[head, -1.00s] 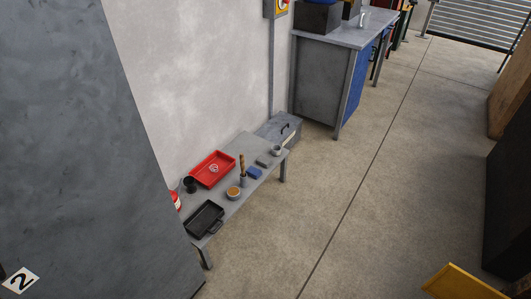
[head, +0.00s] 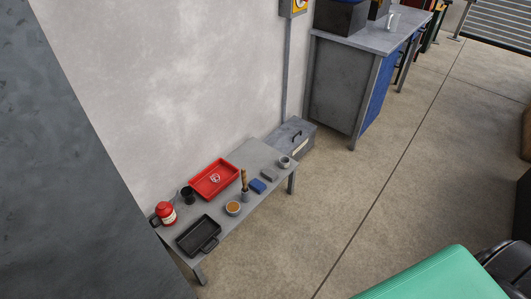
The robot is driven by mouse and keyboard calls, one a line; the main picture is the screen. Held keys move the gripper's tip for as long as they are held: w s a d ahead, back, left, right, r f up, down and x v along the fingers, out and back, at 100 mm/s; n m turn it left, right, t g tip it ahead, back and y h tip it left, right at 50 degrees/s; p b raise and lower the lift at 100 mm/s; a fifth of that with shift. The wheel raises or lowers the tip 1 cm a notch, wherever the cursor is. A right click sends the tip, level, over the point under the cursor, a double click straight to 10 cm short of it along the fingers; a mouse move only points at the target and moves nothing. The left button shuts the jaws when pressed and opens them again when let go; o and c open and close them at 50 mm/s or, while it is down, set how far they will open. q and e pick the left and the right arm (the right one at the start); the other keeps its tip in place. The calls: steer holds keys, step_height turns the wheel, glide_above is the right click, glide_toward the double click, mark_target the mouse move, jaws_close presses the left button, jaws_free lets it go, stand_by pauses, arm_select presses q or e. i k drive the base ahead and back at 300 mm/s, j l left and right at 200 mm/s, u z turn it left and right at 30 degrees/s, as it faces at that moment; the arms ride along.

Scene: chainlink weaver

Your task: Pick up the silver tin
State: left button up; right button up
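A low grey bench (head: 262,153) stands against the wall at centre left. A small grey metal tin (head: 285,162) sits upright near its far right end and could be the silver tin. A round tin with orange-brown contents (head: 233,208) stands near the front edge. At this size I cannot tell for certain which is the silver tin. Neither of my grippers is in view.
The bench also holds a red tray (head: 214,180), a black pan (head: 198,236), a red canister (head: 165,214), a black cup (head: 188,195) and a blue block (head: 257,186). A grey cabinet (head: 85,200) fills the left. A green padded surface (head: 440,277) is lower right. Floor before the bench is open.

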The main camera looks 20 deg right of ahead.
mark_target(284, 161)
steer(key=i+l, duration=0.15)
steer(key=l, duration=0.2)
steer(key=i+l+u, duration=0.15)
steer(key=i+l, duration=0.2)
steer(key=l, duration=0.3)
steer(key=i+l+u, duration=0.1)
steer(key=l, duration=0.25)
steer(key=i+l+u, duration=0.1)
steer(key=l, duration=0.25)
steer(key=i+l, duration=0.2)
steer(key=l, duration=0.2)
steer(key=u, duration=0.05)
